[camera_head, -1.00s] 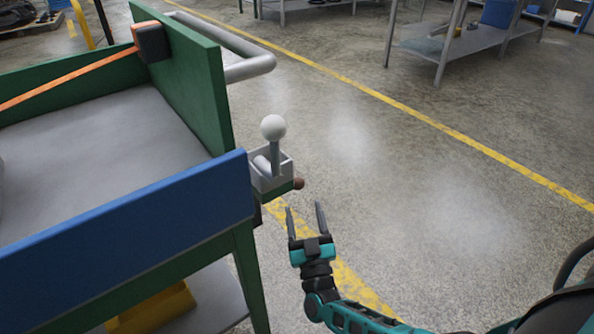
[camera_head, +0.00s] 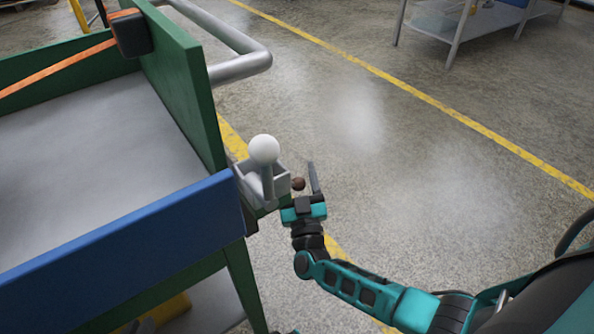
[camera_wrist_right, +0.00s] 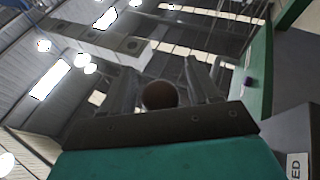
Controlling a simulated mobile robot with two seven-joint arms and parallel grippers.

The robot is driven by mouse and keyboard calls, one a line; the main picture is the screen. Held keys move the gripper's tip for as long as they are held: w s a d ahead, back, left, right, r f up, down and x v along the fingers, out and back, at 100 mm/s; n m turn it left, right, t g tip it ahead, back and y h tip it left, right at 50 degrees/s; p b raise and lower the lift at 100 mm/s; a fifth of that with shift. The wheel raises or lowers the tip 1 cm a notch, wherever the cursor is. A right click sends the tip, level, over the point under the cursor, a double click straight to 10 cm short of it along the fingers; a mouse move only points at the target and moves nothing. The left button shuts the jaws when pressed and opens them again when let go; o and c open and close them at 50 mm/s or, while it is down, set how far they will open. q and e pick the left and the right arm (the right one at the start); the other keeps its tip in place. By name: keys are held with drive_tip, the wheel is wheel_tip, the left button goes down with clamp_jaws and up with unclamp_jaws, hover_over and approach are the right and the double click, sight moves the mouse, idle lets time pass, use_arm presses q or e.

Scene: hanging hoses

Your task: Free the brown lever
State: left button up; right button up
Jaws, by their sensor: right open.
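The brown lever shows as a small round brown knob (camera_head: 298,184) at the right side of a grey bracket (camera_head: 281,183) on the cart's corner. A lever with a white ball (camera_head: 263,150) stands upright in that bracket. My right gripper (camera_head: 304,182) is open at the brown knob, one finger to its right; the other finger is mostly hidden in the head view. In the right wrist view the brown knob (camera_wrist_right: 160,95) sits between the two spread fingers, close to the palm. I cannot tell whether they touch it. My left gripper is not in view.
The cart has a blue front panel (camera_head: 120,250), a green side wall (camera_head: 183,90) and a grey tubular handle (camera_head: 240,62). An orange strap (camera_head: 60,64) runs to a black block (camera_head: 129,35). The floor to the right is clear. A metal table (camera_head: 440,25) stands far back.

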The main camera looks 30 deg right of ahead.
clamp_jaws()
idle(0.6)
